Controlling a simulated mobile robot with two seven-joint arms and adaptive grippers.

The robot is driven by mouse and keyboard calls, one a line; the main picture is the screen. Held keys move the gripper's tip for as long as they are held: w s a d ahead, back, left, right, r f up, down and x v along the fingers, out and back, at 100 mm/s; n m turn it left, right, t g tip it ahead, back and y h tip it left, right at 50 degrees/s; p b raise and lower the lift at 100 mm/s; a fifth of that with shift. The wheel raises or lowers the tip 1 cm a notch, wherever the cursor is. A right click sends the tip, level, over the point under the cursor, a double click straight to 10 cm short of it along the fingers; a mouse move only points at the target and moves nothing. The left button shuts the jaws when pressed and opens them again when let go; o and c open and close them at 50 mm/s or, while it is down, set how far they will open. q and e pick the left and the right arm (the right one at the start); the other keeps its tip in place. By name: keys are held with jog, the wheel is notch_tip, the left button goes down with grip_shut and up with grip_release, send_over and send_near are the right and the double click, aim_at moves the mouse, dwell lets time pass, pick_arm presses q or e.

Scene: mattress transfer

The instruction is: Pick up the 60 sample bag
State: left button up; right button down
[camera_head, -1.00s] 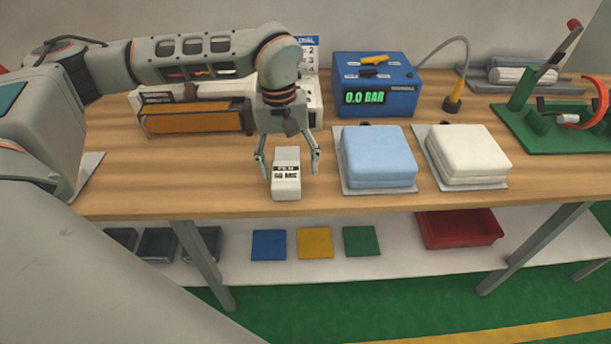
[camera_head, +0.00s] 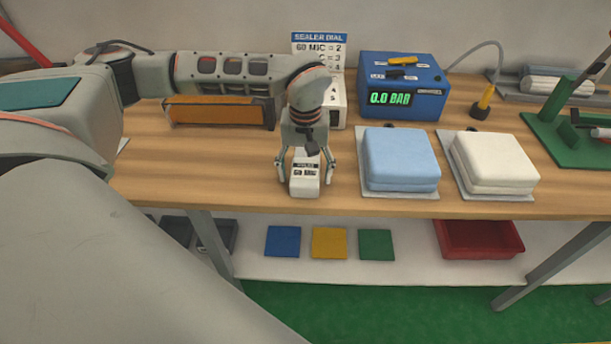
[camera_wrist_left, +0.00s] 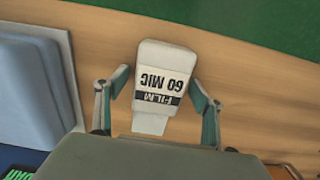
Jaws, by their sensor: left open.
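The 60 sample bag (camera_head: 304,186) is a small white block labelled "FILM 60 MIC", on the wooden bench near its front edge. It also shows in the left wrist view (camera_wrist_left: 155,105), with its label upside down. My left gripper (camera_head: 306,178) is open, with one finger on each side of the bag. In the left wrist view there is a gap between the bag and each finger (camera_wrist_left: 157,95). The gripper hides the back end of the bag in the head view. My right gripper is not in view.
A blue cushion (camera_head: 400,158) on a grey plate lies close right of the bag, with a white cushion (camera_head: 495,160) beyond it. A blue device (camera_head: 403,85) reading "0.0 BAR" and a sealer with an orange front (camera_head: 222,112) stand behind.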

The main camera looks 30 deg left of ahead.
pick_arm(q)
jog(key=c, duration=1.3)
jog(key=shift+o, duration=0.2)
jog(key=shift+r, duration=0.15)
